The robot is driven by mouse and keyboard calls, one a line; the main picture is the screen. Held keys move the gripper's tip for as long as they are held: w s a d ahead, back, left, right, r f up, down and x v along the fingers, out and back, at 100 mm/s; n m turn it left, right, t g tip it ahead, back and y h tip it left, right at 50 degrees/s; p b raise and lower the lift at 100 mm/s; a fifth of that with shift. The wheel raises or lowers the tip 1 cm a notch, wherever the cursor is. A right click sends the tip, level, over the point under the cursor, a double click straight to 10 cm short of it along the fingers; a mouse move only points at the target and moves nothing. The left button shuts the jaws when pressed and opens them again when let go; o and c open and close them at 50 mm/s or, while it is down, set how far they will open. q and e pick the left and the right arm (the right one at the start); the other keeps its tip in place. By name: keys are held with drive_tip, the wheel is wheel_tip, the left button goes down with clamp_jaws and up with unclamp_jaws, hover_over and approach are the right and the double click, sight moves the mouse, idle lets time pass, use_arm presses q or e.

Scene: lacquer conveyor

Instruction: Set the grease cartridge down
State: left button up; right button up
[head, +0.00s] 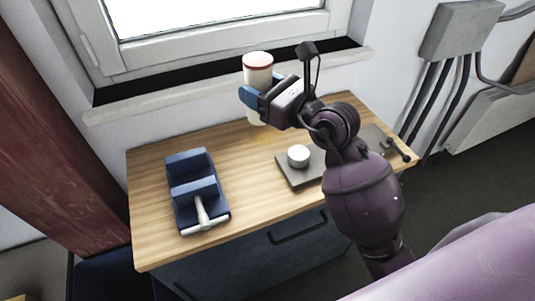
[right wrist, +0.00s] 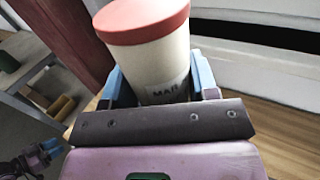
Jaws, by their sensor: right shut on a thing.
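The grease cartridge (head: 259,72) is a cream-white cylinder with a red cap, upright near the back of the wooden table. My right gripper (head: 256,98) is shut on it, with blue fingers on either side of its body. The cartridge (right wrist: 150,60) also fills the middle of the right wrist view, with dark lettering low on its side. I cannot tell whether its base touches the tabletop. My left gripper (right wrist: 48,150) seems to show small at the lower left of the right wrist view; its jaws are too small to read.
The wooden table (head: 240,185) has a blue holder (head: 190,175) with a light handle at the left. A grey plate (head: 297,177) bears a small white round piece (head: 298,156). Bare wood lies between them. The window sill (head: 180,98) runs close behind the cartridge.

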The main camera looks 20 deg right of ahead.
drive_tip(key=shift+w+a+r, duration=0.2)
drive_tip(key=shift+a+r, duration=0.1)
drive_tip(key=shift+r, duration=0.15)
drive_tip(key=shift+w+a+r, duration=0.2)
drive_tip(key=shift+a+r, duration=0.1)
drive_tip(key=shift+r, duration=0.15)
drive_tip(key=shift+a+f+b, duration=0.1)
drive_tip(key=shift+b, duration=0.2)
drive_tip(key=b, duration=0.5)
hover_over(256, 169)
wheel_tip(256, 169, down, 15)
wheel_tip(256, 169, down, 4)
drive_tip(key=shift+a+f+b, duration=0.1)
drive_tip(key=shift+f+b, duration=0.05)
drive_tip(key=shift+b, duration=0.6)
drive_tip(key=shift+f, duration=0.2)
drive_tip(key=shift+r, duration=0.15)
drive_tip(key=o, duration=1.1)
drive_tip(key=shift+f, duration=0.2)
use_arm(q)
wheel_tip(256, 169, down, 6)
drive_tip(key=shift+d+g, duration=0.2)
drive_tip(key=shift+g, duration=0.1)
drive_tip(key=shift+f, duration=0.1)
